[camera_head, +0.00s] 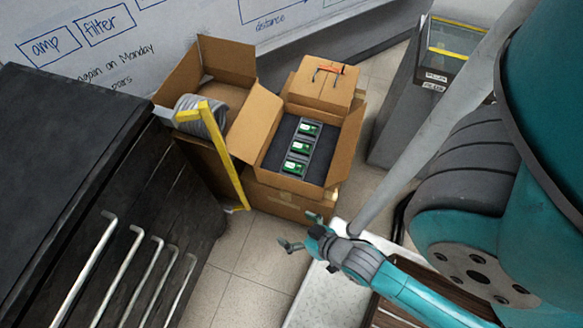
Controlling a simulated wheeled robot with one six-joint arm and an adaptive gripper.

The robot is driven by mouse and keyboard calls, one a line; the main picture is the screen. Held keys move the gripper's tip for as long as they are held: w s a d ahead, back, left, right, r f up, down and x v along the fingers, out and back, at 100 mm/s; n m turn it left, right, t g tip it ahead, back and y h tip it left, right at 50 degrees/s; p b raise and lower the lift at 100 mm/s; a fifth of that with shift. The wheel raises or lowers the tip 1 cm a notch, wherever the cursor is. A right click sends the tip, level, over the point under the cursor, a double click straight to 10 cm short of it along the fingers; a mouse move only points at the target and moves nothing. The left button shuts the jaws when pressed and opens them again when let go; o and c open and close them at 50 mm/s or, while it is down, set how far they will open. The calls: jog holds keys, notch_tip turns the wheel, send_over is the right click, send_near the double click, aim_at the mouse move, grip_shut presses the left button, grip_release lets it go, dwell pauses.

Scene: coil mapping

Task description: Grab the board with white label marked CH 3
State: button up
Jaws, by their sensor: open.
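Three green boards with white labels sit in a column in a dark grey holder (315,150) inside an open cardboard box (264,131). There is a top board (309,129), a middle board (301,147) and a bottom board (294,167). The label writing is too small to read, so I cannot tell which is CH 3. My gripper (300,232) is open and empty, in front of the box and below it in the picture, apart from the boards. Its fingers point left.
A closed carton (322,83) with an orange-and-black tool on top stands behind the box. Left are another open box (190,75), a grey coil (203,122) and a yellow bracket (226,155). A black drawer cabinet (100,190) fills the left. A grey bin (400,110) stands right.

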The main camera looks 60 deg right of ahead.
jog(key=w+d+f+m+g, duration=0.3)
jog(key=w+d+f, duration=0.2)
jog(key=f, duration=0.3)
jog(key=m+g+y, duration=0.2)
jog(key=m+g, duration=0.6)
jog(key=m, duration=0.1)
send_near(292, 171)
jog(key=f, duration=0.1)
jog(key=d+f, duration=0.1)
jog(key=f, duration=0.1)
jog(key=shift+s+f, duration=0.15)
jog(key=shift+f, duration=0.2)
jog(key=shift+a+f, duration=0.15)
jog(key=shift+f, duration=1.15)
jog(key=shift+a+f, duration=0.15)
jog(key=shift+f, duration=1.15)
jog(key=c, duration=0.9)
